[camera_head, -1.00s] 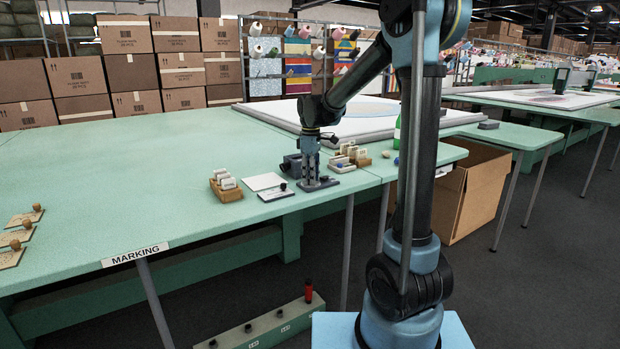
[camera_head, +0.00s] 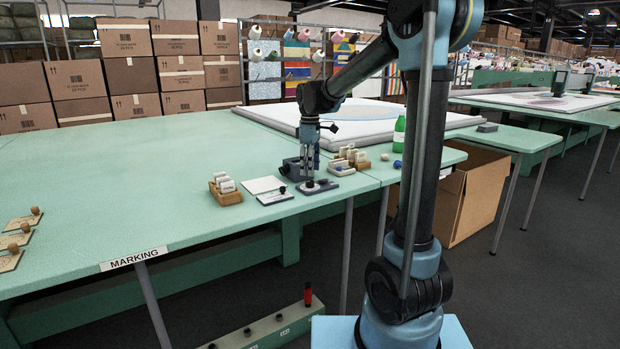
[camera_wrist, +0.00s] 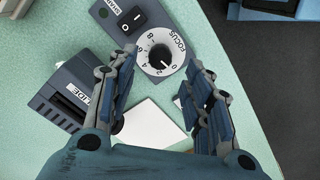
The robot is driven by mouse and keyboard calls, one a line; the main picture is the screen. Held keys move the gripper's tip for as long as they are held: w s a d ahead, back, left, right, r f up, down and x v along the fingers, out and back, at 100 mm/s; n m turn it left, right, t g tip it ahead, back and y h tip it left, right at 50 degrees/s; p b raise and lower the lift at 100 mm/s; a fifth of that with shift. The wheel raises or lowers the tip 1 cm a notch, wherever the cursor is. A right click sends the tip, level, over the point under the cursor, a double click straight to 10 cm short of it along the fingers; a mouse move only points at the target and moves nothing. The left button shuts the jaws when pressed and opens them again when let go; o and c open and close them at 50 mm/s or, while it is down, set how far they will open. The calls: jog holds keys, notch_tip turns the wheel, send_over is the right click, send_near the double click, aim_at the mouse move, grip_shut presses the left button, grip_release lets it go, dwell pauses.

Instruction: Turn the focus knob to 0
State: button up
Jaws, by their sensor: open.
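The focus knob (camera_wrist: 160,55) is black and sits on a white dial with the numbers 0 to 8 and the word FOCUS. A pale mark on its lower right side faces the 0 and 2 area; which number exactly is too small to tell. The dial is on a dark grey control plate (camera_wrist: 101,13) with a black rocker switch (camera_wrist: 125,17). My gripper (camera_wrist: 161,57) is open and empty above the plate, one finger either side of the knob in the picture, apart from it. In the head view, my gripper (camera_head: 309,172) hangs above the plate (camera_head: 322,187).
A dark box labelled SLIDE (camera_wrist: 70,98) and a white card (camera_wrist: 150,125) lie close by. Wooden trays of white pieces (camera_head: 225,190) (camera_head: 350,157) flank the spot. A green bottle (camera_head: 399,132) stands to the right.

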aim_at(310, 181)
notch_tip(310, 181, up, 7)
dwell(0.3)
jog(key=s+d+f+m+t, duration=0.1)
jog(key=s+d+f+m, duration=0.45)
jog(key=s+d, duration=0.5)
jog(key=s+d+f+m+t, duration=0.1)
jog(key=s+d+f+m, duration=0.6)
jog(key=s, duration=0.6)
jog(key=s+d+f+m, duration=0.2)
jog(key=s+d+f, duration=0.1)
jog(key=s+f, duration=0.5)
jog(key=shift+s+d, duration=0.15)
jog(key=shift+d, duration=0.2)
